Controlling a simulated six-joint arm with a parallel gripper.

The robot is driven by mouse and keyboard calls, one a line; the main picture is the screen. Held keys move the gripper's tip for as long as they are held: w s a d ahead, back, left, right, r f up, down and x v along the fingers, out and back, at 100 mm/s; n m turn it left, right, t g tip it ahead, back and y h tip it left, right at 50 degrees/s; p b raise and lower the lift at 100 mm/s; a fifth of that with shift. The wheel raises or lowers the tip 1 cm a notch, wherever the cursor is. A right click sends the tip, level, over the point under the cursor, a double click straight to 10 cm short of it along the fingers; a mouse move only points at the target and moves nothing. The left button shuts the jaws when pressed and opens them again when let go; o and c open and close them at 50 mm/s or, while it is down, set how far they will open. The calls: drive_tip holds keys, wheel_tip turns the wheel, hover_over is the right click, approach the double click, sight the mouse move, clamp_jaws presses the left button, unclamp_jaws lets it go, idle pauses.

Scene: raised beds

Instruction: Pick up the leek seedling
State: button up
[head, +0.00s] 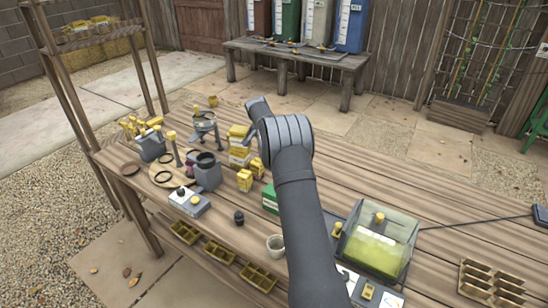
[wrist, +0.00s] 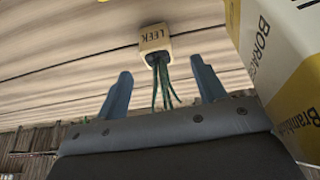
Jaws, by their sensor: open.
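The leek seedling has thin green leaves (wrist: 166,88) growing from a small beige pot (wrist: 155,38) labelled LEEK. In the wrist view, which looks upside down, the pot is on the wooden bench boards. My gripper (wrist: 163,85) is open, with one blue-grey finger on each side of the leaves. The leaves show between the fingers with a gap on both sides, and the pot lies beyond the fingertips. I cannot tell the exact depth between them. In the head view my arm hides the seedling and the fingers.
Yellow-and-white boxes, one reading BORAGE (wrist: 262,50), stand close to the right finger in the wrist view.

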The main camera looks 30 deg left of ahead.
drive_tip(key=shift+s+x, duration=0.2)
drive_tip(key=shift+x, duration=1.4)
drive_tip(key=shift+s+x, duration=0.2)
drive_tip(key=shift+x, duration=1.4)
drive_tip(key=shift+d+f, duration=0.15)
drive_tip(key=shift+f, duration=0.05)
drive_tip(key=c, duration=1.1)
drive_tip(key=shift+r, duration=0.1)
